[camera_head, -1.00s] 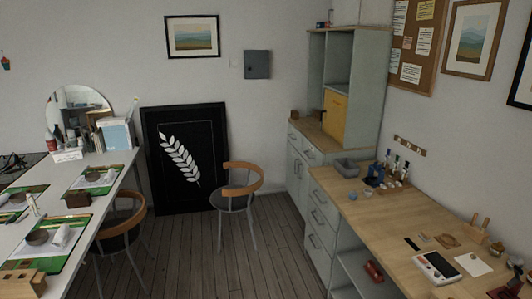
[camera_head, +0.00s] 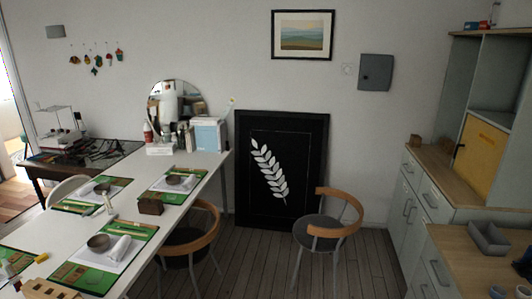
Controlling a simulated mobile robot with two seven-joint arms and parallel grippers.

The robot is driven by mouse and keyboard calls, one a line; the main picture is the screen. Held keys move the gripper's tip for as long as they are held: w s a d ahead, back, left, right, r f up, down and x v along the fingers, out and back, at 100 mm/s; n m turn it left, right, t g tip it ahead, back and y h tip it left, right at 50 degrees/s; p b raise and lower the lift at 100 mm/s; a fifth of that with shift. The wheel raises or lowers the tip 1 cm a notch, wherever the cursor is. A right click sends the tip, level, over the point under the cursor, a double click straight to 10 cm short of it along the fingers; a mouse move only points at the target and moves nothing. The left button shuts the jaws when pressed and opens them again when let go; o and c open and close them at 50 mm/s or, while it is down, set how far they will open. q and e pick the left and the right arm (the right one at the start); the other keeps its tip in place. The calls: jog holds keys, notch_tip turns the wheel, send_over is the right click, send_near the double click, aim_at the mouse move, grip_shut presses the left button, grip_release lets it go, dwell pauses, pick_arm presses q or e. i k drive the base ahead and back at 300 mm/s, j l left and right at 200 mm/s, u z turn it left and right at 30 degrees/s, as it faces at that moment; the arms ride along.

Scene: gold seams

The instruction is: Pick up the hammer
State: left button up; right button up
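I cannot make out a hammer in the head view. The dark table (camera_head: 60,160) at the far left holds several thin dark tools in a cluttered pile (camera_head: 100,150), too small to tell apart. The long white table (camera_head: 190,211) carries green mats (camera_head: 152,187) with bowls, white cloths and small tools. Neither of my grippers shows in this view.
Two wooden-backed chairs stand on the plank floor, one (camera_head: 213,232) at the white table and one (camera_head: 325,229) in front of the black leaf panel (camera_head: 300,130). Grey-green cabinets (camera_head: 400,215) line the right. Floor between the chairs and the cabinets is clear.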

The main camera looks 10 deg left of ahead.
aim_at(115, 218)
jog(key=i+u, duration=0.4)
jog(key=i, duration=0.3)
jog(key=i+l+u, duration=0.15)
jog(key=i+u, duration=0.25)
jog(key=i, duration=0.3)
jog(key=i+u, duration=0.5)
jog(key=i, duration=1)
jog(key=z, duration=0.45)
jog(key=i+z, duration=0.15)
jog(key=z, duration=0.7)
jog(key=j+z, duration=0.1)
jog(key=z, duration=7.25)
jog(key=k+l, duration=0.05)
